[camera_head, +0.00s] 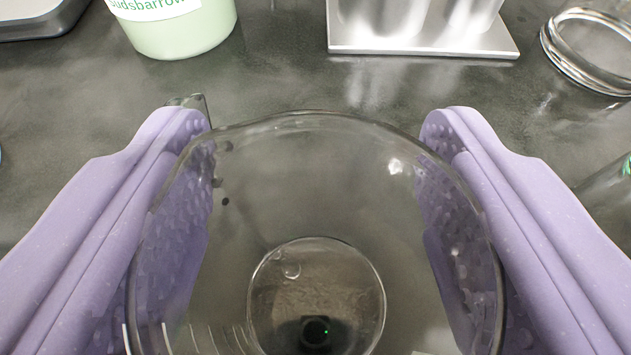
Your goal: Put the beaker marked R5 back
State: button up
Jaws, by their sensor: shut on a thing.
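A clear glass beaker (316,205) fills the lower middle of the view, seen from above through its open rim. My gripper (317,215) is shut on it, with one purple padded finger against its left wall and one against its right wall. Faint white graduation lines show on the lower left of the glass. No R5 mark can be read in this view. Whether the beaker's base touches the bench cannot be told.
A pale green tub (180,28) with a white label stands at the back left. A shiny metal stand base (425,44) is at the back centre. Clear glassware (590,55) is at the far right. A grey device (38,18) sits at the top left. Dark bench (300,85) lies bare between.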

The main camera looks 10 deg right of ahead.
jog(key=o, duration=1.2)
jog(key=shift+f, duration=0.1)
jog(key=shift+r, duration=0.25)
jog(key=p+v, duration=1.2)
jog(key=p, duration=0.2)
jog(key=shift+f, duration=0.2)
